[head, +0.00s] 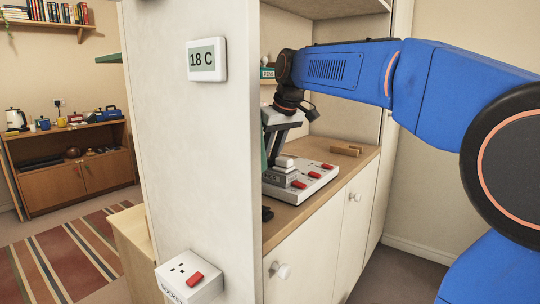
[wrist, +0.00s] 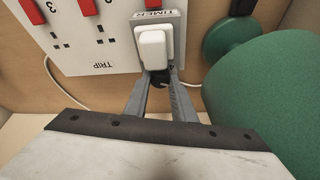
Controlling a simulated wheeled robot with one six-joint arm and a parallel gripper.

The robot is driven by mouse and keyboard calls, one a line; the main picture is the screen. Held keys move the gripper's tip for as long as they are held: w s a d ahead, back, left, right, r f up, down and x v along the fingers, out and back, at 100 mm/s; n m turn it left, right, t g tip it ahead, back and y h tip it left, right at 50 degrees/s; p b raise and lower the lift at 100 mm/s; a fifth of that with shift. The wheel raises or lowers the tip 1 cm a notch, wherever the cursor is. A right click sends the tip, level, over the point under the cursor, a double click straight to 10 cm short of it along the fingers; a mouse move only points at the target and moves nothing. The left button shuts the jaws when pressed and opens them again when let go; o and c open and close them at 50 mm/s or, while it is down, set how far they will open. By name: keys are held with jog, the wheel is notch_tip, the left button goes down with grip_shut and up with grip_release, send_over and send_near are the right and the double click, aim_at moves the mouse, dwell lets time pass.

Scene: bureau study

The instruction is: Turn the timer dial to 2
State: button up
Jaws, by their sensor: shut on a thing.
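The timer (wrist: 172,18) is a grey block with a TIMER label, plugged into the white socket strip (wrist: 84,38). A white plug (wrist: 152,50) sits in its face. Below the plug is a small black dial (wrist: 159,84), mostly hidden between my fingers. My gripper (wrist: 160,88) is shut on this dial. In the head view the timer (head: 283,171) stands on the strip (head: 318,174), below my wrist; the dial is hidden there.
A large green rounded object (wrist: 268,95) and a green disc (wrist: 231,38) are close at right in the wrist view. Red switches (head: 299,184) line the strip. A pale wall panel (head: 200,150) stands left of my arm. A small wooden block (head: 345,150) lies behind the strip.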

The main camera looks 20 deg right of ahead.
dwell(0.4)
jog(key=o, duration=1.1)
jog(key=shift+c, duration=0.2)
jog(key=v, duration=1.7)
jog(key=shift+r, duration=0.25)
